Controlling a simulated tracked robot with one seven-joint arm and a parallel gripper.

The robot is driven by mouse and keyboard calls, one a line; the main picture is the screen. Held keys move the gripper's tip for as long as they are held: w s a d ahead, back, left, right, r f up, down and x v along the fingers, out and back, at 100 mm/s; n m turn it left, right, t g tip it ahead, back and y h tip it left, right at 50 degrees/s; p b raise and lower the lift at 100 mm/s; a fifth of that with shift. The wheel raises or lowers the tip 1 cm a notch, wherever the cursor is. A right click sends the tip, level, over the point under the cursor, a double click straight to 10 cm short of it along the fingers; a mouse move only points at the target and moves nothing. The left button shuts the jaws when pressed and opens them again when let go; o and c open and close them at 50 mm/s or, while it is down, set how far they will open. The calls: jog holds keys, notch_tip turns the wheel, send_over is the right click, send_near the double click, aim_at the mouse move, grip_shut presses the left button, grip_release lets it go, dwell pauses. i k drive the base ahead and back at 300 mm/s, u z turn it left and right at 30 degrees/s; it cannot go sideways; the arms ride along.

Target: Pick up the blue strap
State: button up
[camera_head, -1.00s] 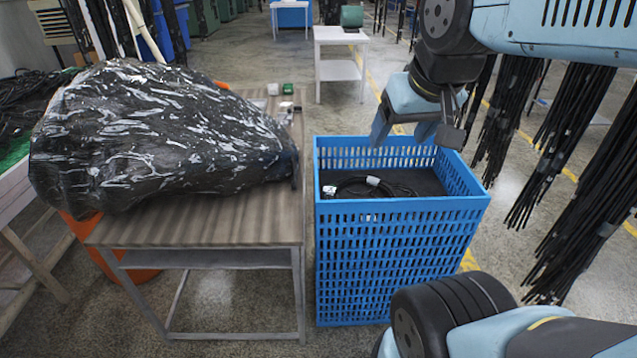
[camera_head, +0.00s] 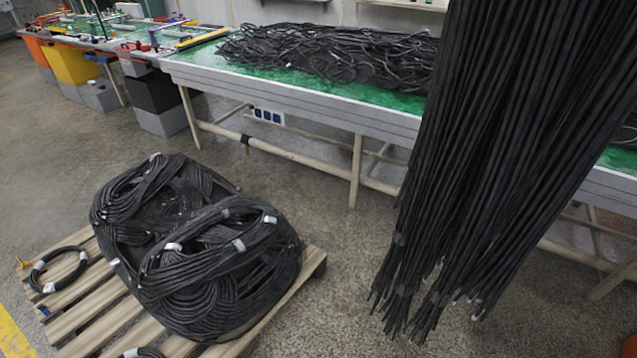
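I cannot make out a blue strap for certain. A small blue spot (camera_head: 43,311) shows at the left edge of the wooden pallet, too small to identify. A blue item (camera_head: 100,57) lies by the yellow and grey bins at the back left; I cannot tell what it is. My gripper and arm are out of view, so the gripper's hold is hidden.
A pallet (camera_head: 92,318) on the floor bears large black hose coils (camera_head: 215,255) and a small coil (camera_head: 58,268). A thick bundle of black hoses (camera_head: 500,150) hangs at right. Behind stands a long green-topped table (camera_head: 395,100) piled with hoses. Floor between them is clear.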

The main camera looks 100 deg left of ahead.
aim_at(44, 309)
jog(key=u, duration=0.2)
jog(key=i, duration=0.2)
jog(key=u, duration=3.75)
jog(key=i, duration=0.25)
jog(key=u, duration=1.35)
jog(key=k, duration=0.6)
jog(key=u, duration=0.15)
jog(key=i, duration=0.4)
jog(key=z, duration=0.05)
